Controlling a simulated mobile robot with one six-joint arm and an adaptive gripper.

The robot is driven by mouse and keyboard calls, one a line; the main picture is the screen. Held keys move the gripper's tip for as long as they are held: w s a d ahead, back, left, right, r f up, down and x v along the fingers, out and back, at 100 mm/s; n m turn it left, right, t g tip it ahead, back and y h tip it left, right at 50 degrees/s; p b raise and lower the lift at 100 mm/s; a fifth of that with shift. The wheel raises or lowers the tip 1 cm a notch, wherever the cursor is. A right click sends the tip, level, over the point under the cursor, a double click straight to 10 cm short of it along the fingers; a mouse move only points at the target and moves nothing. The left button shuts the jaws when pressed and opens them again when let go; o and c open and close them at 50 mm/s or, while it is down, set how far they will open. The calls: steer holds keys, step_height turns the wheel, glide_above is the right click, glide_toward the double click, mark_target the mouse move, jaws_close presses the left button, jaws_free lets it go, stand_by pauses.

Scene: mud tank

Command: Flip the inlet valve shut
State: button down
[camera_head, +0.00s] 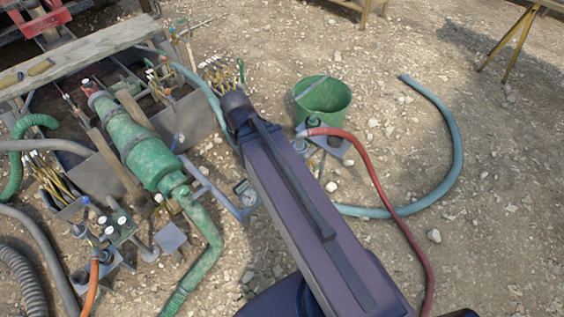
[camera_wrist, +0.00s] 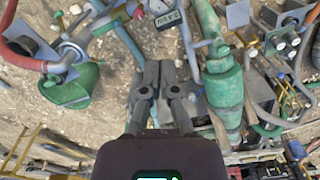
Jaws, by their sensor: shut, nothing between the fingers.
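My gripper (camera_wrist: 155,68) is in the wrist view, its fingers together with nothing between them, above the gravel and the grey pipework. A grey pipe carries a round gauge (camera_wrist: 167,17) at the top of the wrist view. Just left of the gauge is a small fitting with a red tip (camera_wrist: 138,12), apart from the fingers; I cannot tell whether it is the inlet valve. In the head view the gauge (camera_head: 246,192) shows beside the green pump cylinder (camera_head: 137,145). My arm covers the ground right of the gauge, and the fingers are hidden there.
A green bucket (camera_head: 322,101) stands on gravel beyond my arm. A red hose (camera_head: 376,178) and a blue-grey hose (camera_head: 452,140) curve across the right side. A wooden plank (camera_head: 75,62) spans the tank at left. Open gravel lies at right.

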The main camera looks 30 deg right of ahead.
steer(key=w+d+f+n+t+b, duration=0.1)
steer(key=w+d+f+b, duration=0.3)
steer(key=d+f+b, duration=0.2)
steer(key=w+d+f+n+t+b, duration=0.1)
steer(key=w+d+f+b, duration=0.3)
steer(key=f+b, duration=0.6)
steer(key=w+d+f+n+t+y+b, duration=0.1)
steer(key=w+d+f+n+b, duration=0.1)
steer(key=w+d+f+b, duration=0.3)
steer(key=shift+d+f+t+b, duration=0.3)
steer(key=shift+d+f+b, duration=1.4)
steer(key=shift+d+b, duration=0.45)
steer(key=shift+w+a+f, duration=0.1)
steer(key=shift+f, duration=0.05)
steer(key=b+x, duration=1)
steer(key=shift+s+d, duration=0.2)
steer(key=shift+s, duration=0.45)
steer(key=shift+s+d, duration=0.2)
steer(key=shift+s, duration=0.45)
steer(key=shift+s+d, duration=0.2)
steer(key=shift+s, duration=0.45)
